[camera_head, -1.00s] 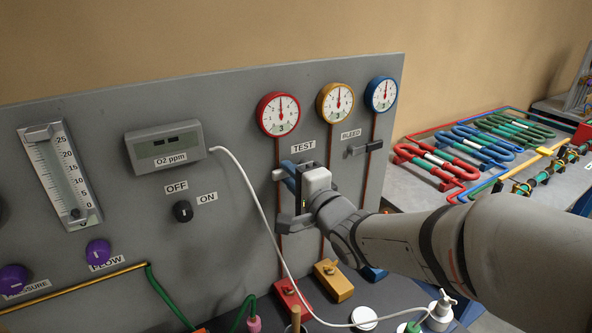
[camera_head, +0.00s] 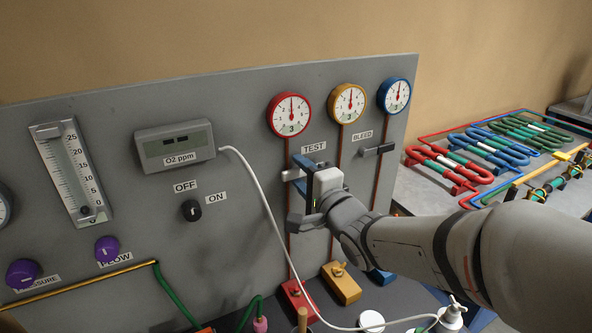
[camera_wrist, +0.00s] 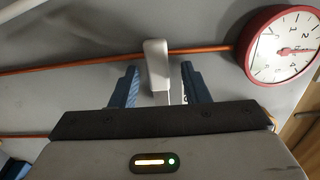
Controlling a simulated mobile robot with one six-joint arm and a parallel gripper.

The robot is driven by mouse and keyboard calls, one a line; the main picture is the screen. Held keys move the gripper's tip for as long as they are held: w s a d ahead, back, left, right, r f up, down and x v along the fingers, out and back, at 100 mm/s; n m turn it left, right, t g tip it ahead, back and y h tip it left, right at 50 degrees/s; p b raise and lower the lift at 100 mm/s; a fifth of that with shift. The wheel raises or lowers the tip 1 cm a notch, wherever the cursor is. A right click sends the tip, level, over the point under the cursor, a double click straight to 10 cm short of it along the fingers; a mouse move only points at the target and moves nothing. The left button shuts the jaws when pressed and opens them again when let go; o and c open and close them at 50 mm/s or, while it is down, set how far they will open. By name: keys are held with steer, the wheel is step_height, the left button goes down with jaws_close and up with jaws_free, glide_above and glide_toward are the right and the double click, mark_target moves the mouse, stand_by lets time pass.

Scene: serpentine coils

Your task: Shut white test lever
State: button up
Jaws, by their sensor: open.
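The white test lever (camera_wrist: 157,62) stands out from the panel in the wrist view, on the red-brown tube line below the red gauge. In the head view the lever (camera_head: 292,174) shows just under the TEST label, partly hidden by my upper finger. My gripper (camera_wrist: 160,88) is open, with one blue finger on each side of the lever. My gripper also shows in the head view (camera_head: 302,192), in front of the panel.
The red gauge (camera_head: 289,115) is above the lever. The BLEED lever (camera_head: 378,149) is to its right. A white cable (camera_head: 262,205) hangs from the O2 meter (camera_head: 175,145) just left of my gripper.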

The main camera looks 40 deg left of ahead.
steer(key=b+v, duration=0.1)
steer(key=v, duration=0.6)
steer(key=shift+s+d, duration=0.2)
steer(key=shift+d, duration=0.15)
steer(key=w+d+f+t+h, duration=0.3)
steer(key=w+d+t+h, duration=0.15)
steer(key=w+d, duration=0.5)
steer(key=w+d+f+h, duration=0.2)
steer(key=d+h, duration=0.2)
steer(key=d, duration=0.6)
steer(key=w+d+f+h, duration=0.15)
steer(key=d+h, duration=0.25)
steer(key=d, duration=0.5)
steer(key=s+d+f+n+g+h, duration=0.1)
steer(key=s+d+f+g+h, duration=0.1)
steer(key=s+d, duration=0.5)
steer(key=s+d+f+n+g+h, duration=0.2)
steer(key=s+d+f+g, duration=0.3)
steer(key=s+d, duration=0.3)
steer(key=d, duration=0.4)
steer(key=shift+s+d+n+h, duration=0.2)
steer(key=shift+d+n+h, duration=0.05)
steer(key=shift+n+h, duration=0.1)
